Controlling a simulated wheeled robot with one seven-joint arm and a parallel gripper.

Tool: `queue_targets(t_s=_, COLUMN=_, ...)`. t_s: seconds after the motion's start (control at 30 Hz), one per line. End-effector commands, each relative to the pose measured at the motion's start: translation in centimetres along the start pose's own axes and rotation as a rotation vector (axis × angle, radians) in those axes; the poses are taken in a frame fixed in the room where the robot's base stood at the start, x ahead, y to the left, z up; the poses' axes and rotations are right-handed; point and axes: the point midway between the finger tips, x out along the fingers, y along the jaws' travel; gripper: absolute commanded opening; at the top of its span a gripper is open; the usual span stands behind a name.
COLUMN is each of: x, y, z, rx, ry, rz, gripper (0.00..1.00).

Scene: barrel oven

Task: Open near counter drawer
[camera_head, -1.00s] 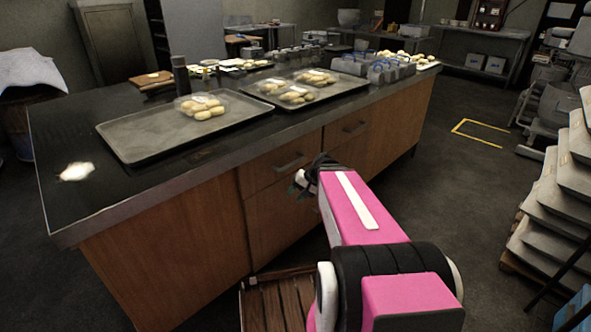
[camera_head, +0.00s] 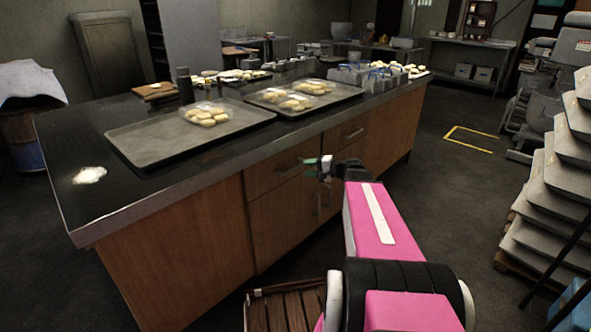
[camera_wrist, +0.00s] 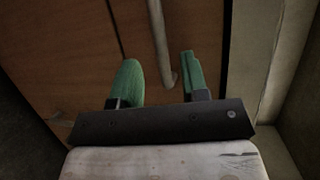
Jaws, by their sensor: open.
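The near counter drawer (camera_head: 272,177) is a wooden front under the dark countertop, and it looks closed. Its bar handle (camera_head: 288,168) shows just left of my gripper (camera_head: 321,168). In the wrist view my gripper (camera_wrist: 159,72) is open, with two green fingers. A grey bar handle (camera_wrist: 161,40) shows between the fingers there, running from the top edge down to near the fingertips. The fingers are apart from each other and not closed on it. I cannot tell how deep the handle lies between them. My pink arm hides part of the counter front.
The countertop (camera_head: 85,212) carries a grey tray (camera_head: 150,144) and another tray, both with packs of rolls. A slatted wooden crate (camera_head: 290,308) sits on the floor by the counter. Stacked trays (camera_head: 560,190) stand at the right. The floor between is clear.

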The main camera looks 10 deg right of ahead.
Motion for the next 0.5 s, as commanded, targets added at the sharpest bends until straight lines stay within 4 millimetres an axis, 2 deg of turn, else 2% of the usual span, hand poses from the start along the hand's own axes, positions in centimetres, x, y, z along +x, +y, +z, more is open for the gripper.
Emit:
queue_targets(t_s=0.1, x=2.2, y=0.0, z=-0.1, rx=0.0, ry=-0.002, rz=0.001, gripper=0.41)
queue_targets(t_s=0.3, x=5.0, y=0.1, z=0.0, rx=0.0, ry=-0.002, rz=0.002, gripper=0.41)
queue_targets(t_s=0.5, x=6.3, y=0.1, z=0.0, rx=0.0, ry=0.0, rz=0.002, gripper=0.41)
